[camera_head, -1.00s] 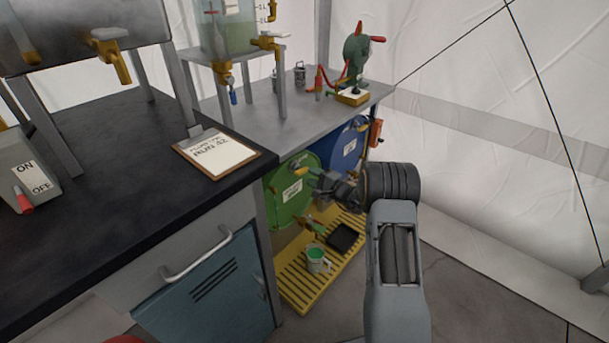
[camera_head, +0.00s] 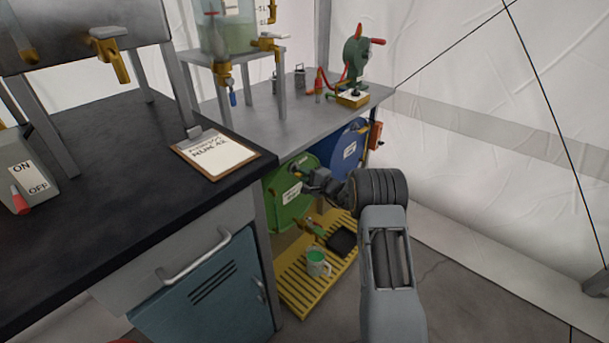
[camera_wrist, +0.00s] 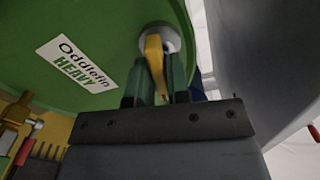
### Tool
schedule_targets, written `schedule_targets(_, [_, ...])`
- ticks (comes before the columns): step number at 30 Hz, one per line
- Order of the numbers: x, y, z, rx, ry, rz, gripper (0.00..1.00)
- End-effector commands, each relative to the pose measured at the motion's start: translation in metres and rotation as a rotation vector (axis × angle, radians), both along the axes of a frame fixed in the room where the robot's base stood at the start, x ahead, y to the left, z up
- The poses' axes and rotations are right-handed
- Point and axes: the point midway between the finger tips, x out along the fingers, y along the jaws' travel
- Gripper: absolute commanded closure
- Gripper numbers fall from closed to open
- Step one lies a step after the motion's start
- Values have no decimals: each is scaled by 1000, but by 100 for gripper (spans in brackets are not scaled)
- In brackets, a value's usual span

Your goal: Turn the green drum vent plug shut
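The green drum (camera_head: 287,205) lies on its side under the bench, its round face toward me. In the wrist view its face (camera_wrist: 105,22) carries a white label. Its vent plug is a grey round boss with a yellow tab (camera_wrist: 154,52), near the drum's rim. My gripper (camera_head: 303,172) is at the plug. In the wrist view the two dark green fingers of my gripper (camera_wrist: 160,78) stand on either side of the tab, which reaches down between them. Little or no gap shows, and I cannot tell whether they press on it. In the head view the fingers mostly hide the tab.
A blue drum (camera_head: 347,150) lies behind the green one. A yellow slatted rack (camera_head: 297,289) below holds a mug (camera_head: 317,262) and a black tray (camera_head: 342,241). The dark bench (camera_head: 110,185) stands close on the left. Floor at the right is clear.

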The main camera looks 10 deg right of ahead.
Motion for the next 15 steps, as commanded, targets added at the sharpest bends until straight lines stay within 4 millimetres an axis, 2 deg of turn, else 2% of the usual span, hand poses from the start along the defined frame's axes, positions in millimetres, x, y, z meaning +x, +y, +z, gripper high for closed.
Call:
schedule_targets(1, [0,0,0,0,0,0,89])
schedule_targets(5, [0,0,0,0,0,0,100])
schedule_targets(15, [0,0,-1,34,25,0,100])
